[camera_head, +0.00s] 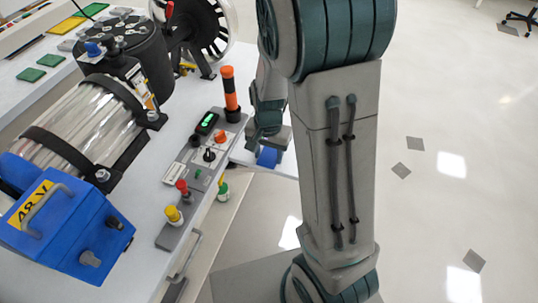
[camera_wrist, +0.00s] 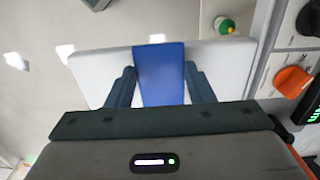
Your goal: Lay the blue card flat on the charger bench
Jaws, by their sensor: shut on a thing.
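The blue card (camera_wrist: 159,72) is between the two dark fingers of my gripper (camera_wrist: 160,90) in the wrist view, and its far end extends past the fingertips. A white slab (camera_wrist: 95,70) shows behind the card; I cannot tell whether they touch. In the head view, a blue patch (camera_head: 267,157) shows below my gripper (camera_head: 268,140), over a white surface (camera_head: 288,165) just right of the control panel. My arm hides much of this area. I cannot tell for certain which surface is the charger bench.
A long white bench (camera_head: 50,87) carries a blue box (camera_head: 68,232), a clear ribbed cylinder (camera_head: 75,130) and a dark motor-like drum (camera_head: 140,45). A grey control panel (camera_head: 200,160) with knobs and an orange-black post (camera_head: 231,92) stands close to my gripper. Open floor lies right.

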